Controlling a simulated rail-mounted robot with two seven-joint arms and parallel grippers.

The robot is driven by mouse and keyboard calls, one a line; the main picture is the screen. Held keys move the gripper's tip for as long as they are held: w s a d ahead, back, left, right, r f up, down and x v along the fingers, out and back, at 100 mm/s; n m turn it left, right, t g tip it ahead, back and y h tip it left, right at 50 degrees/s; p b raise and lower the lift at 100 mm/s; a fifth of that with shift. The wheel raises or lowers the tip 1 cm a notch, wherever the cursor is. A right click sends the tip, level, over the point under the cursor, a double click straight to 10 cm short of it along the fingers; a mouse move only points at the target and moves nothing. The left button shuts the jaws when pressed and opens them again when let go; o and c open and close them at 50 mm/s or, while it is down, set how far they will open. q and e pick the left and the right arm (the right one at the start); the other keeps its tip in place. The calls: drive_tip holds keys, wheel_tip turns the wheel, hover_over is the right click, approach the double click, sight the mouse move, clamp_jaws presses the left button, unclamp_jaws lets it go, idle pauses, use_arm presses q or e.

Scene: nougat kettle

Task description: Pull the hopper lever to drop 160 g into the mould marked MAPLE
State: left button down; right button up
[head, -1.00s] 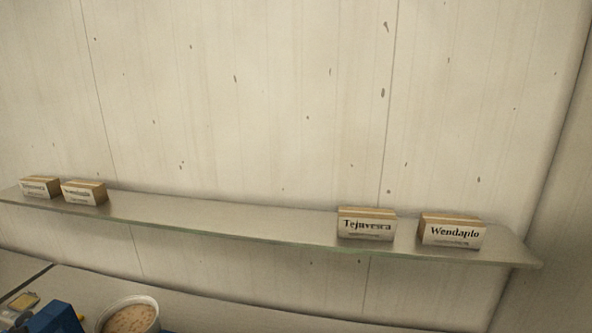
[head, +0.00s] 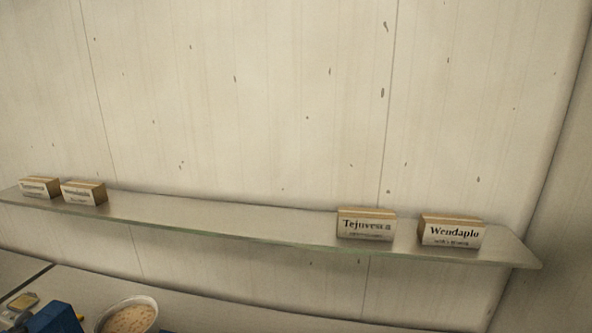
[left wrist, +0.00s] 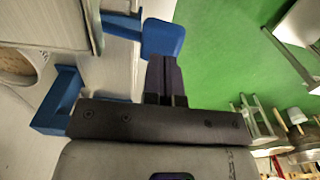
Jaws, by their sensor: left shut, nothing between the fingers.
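In the left wrist view my left gripper (left wrist: 167,98) is shut and empty, its dark fingers pointing up the picture. Just beyond the fingertips is a blue block (left wrist: 163,38) joined to a blue bar; I cannot tell whether it is the hopper lever, or whether the fingers touch it. In the head view part of a blue object (head: 52,316) shows at the bottom left edge. No mould marked MAPLE can be made out in either view. My right gripper is in neither view.
In the head view a glass shelf (head: 230,224) holds labelled blocks, including Tejuvesca (head: 366,226) and Wendaplo (head: 451,233). A white tub of speckled mix (head: 128,318) stands below. The left wrist view shows a blue bracket (left wrist: 57,100), green floor (left wrist: 225,50) and stools at right.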

use_arm(q)
drive_tip(key=shift+f+b, duration=0.55)
drive_tip(key=shift+f, duration=1.45)
drive_tip(key=shift+f+b, duration=0.45)
drive_tip(key=shift+f, duration=0.85)
drive_tip(key=shift+f+p, duration=0.2)
drive_tip(key=shift+p, duration=0.15)
